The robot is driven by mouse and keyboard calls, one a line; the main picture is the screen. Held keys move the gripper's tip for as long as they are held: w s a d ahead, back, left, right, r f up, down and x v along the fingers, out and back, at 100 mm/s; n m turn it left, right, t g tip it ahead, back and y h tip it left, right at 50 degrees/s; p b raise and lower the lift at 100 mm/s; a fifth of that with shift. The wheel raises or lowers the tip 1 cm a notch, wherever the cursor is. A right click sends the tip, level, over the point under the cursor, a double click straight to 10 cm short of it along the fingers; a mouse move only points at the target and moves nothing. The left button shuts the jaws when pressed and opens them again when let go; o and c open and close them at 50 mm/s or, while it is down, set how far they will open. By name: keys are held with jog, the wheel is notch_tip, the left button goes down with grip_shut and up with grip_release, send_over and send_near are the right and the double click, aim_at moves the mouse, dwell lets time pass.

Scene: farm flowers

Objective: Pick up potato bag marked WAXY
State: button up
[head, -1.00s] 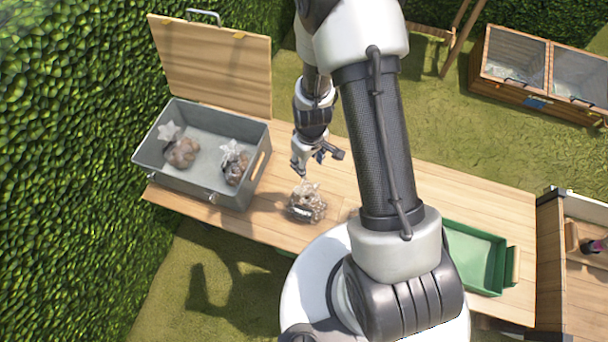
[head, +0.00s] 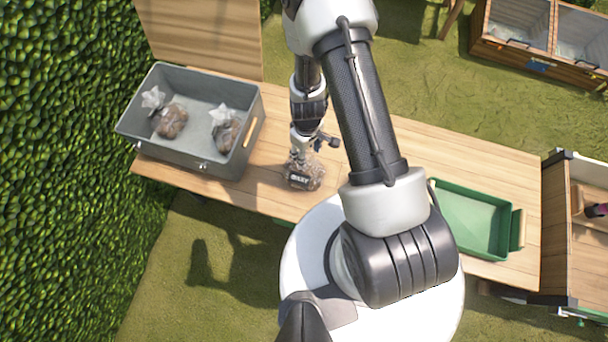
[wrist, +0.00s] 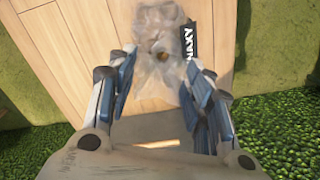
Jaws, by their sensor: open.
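The potato bag marked WAXY (head: 304,180) stands on the wooden table near its front edge, with its dark label facing the front. It is a clear bag with brown potatoes. In the wrist view the bag (wrist: 160,45) lies ahead of and partly between the fingers, its black WAXY label (wrist: 187,45) on the right side. My gripper (wrist: 165,90) is open, with a finger on each side of the bag's near part. In the head view my gripper (head: 306,150) is right over the bag's top. Whether the fingers touch it I cannot tell.
A green tray (head: 458,238) sits on the table (head: 400,140) to the right. A hedge (head: 60,150) borders the left side.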

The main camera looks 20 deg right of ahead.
jog(key=shift+w+a+f+b, duration=0.1)
jog(key=shift+a+f+b, duration=0.05)
jog(key=shift+f+b, duration=1.75)
jog(key=shift+w+a+f+b, duration=0.1)
jog(key=shift+a+f+b, duration=0.05)
jog(key=shift+f+b, duration=1.65)
jog(key=shift+f+p, duration=0.25)
jog(key=shift+p, duration=0.15)
jog(key=shift+c, duration=0.3)
jog(key=shift+s, duration=0.1)
grip_shut()
